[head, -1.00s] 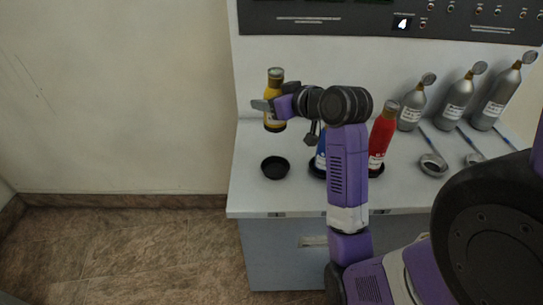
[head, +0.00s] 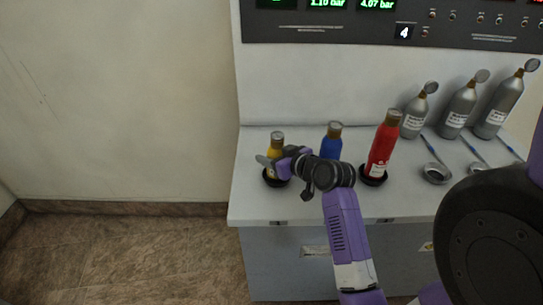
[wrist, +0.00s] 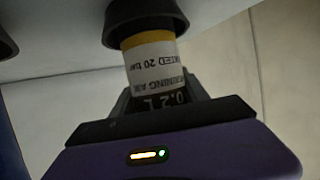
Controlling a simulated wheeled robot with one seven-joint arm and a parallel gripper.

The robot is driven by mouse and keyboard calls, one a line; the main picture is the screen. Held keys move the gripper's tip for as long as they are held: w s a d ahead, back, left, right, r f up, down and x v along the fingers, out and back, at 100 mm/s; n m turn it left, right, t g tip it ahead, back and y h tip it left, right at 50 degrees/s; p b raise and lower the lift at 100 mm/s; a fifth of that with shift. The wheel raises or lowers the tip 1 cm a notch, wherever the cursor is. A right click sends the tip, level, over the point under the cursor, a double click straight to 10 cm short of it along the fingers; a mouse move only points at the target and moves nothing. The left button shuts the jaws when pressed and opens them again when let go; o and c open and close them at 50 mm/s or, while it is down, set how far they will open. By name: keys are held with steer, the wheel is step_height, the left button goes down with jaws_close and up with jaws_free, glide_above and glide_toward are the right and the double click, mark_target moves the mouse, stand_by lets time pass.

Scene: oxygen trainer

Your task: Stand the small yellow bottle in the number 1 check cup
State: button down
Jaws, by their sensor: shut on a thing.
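The small yellow bottle (head: 276,142) stands upright in the leftmost black cup (head: 268,181) at the left of the bench. Its base is inside the rim of that cup. My gripper (head: 273,165) is shut on the bottle from the right side. In the wrist view the bottle's white label (wrist: 155,68) and the cup (wrist: 146,20) show upside down, with the bottle's end in the cup. The number mark of the cup is too small to read for certain; a small tag (head: 278,223) sits on the bench's front edge below it.
A blue bottle (head: 331,140) and a taller red bottle (head: 382,148) stand to the right, the red one in a black cup (head: 373,178). Several grey cylinders (head: 457,112) and metal rings with blue handles (head: 436,173) are farther right. A control panel (head: 380,20) spans the back.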

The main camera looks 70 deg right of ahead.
steer(key=shift+f, duration=0.1)
steer(key=shift+f, duration=0.15)
steer(key=c, duration=0.6)
jaws_free()
